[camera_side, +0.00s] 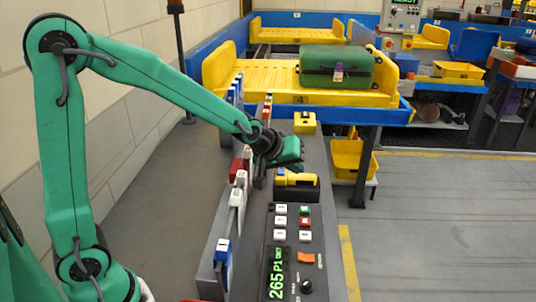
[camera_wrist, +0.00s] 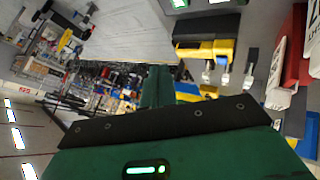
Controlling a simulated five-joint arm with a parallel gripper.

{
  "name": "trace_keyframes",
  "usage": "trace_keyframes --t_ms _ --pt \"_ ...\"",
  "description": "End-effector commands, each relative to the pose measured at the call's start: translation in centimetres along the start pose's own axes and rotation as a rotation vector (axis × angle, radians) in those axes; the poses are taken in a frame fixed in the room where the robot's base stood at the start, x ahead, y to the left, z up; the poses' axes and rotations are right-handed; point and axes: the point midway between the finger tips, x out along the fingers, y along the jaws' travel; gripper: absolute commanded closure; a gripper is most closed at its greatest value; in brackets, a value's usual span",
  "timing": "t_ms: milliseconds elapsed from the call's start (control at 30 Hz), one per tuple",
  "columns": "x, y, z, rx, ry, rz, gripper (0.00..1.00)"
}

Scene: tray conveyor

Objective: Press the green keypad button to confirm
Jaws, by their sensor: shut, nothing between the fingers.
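The green keypad button (camera_side: 305,211) is a small square key at the upper right of the keypad on the grey console. A red button (camera_side: 305,222) sits just below it, and white buttons (camera_side: 280,221) stand in a column to the left. My gripper (camera_side: 298,166) is shut and empty, above the console and beyond the keypad, close over a yellow-and-black handheld tool. My green fingers also show in the wrist view (camera_wrist: 158,72). Green patches at the top edge of the wrist view are cut off, and I cannot tell what they are.
The yellow tool (camera_side: 297,179) rests in a dark holder between my gripper and the keypad. A green display (camera_side: 277,273), orange switch (camera_side: 306,258) and black knob (camera_side: 306,286) lie nearer. A green suitcase (camera_side: 336,67) lies on a yellow tray (camera_side: 240,91) behind.

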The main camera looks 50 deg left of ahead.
Motion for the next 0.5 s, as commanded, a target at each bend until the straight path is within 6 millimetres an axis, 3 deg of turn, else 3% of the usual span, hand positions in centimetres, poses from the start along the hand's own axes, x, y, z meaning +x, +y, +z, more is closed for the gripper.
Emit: trace_keyframes --t_ms 200,500 --pt "3.0 0.4 0.0 -0.066 0.016 0.020 1.00" --pt "4.1 0.6 0.0 -0.095 0.024 0.032 1.00"
